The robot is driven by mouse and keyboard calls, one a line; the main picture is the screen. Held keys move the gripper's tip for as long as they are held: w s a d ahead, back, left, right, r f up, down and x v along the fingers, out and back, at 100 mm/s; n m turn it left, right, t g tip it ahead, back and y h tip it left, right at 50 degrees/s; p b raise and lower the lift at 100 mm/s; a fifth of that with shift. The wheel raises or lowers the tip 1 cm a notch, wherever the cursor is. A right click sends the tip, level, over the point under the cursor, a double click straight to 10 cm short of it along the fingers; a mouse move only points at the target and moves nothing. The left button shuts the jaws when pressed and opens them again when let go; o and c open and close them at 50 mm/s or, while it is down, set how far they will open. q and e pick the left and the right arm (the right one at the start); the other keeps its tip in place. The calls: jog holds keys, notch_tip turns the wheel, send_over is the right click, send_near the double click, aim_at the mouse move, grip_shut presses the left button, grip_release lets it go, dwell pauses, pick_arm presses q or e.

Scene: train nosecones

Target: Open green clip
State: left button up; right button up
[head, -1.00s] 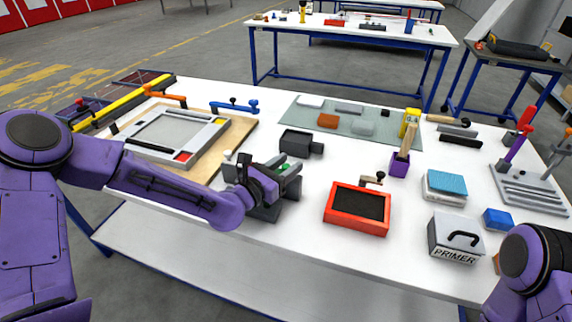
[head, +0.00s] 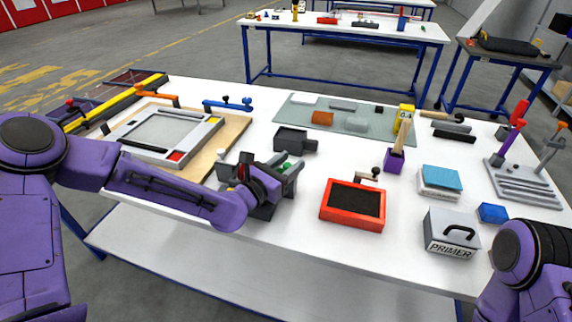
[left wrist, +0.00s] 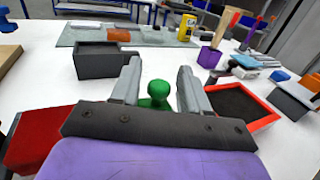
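The green clip shows as a round green knob (left wrist: 158,90) on a green base in the left wrist view, partly hidden below by my gripper body. In the head view only a small bit of green (head: 287,166) shows at my left gripper. My left gripper (left wrist: 158,80) is open, with one grey finger on each side of the knob and a visible gap to both. My right gripper is out of view.
A dark grey open box (head: 291,140) stands just behind the gripper. A red tray (head: 352,204) with a dark inside lies to its right. A grey frame (head: 168,134) on a wooden board lies to the left. A primer box (head: 452,234) stands at the front right.

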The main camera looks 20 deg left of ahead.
pick_arm(q)
jog(key=shift+s, duration=0.1)
jog(key=v, duration=0.9)
jog(key=shift+s+a+r+b, duration=0.1)
jog(key=shift+s+a+b, duration=0.2)
jog(key=shift+a+b, duration=0.05)
jog(key=shift+s, duration=0.35)
jog(key=shift+f, duration=0.2)
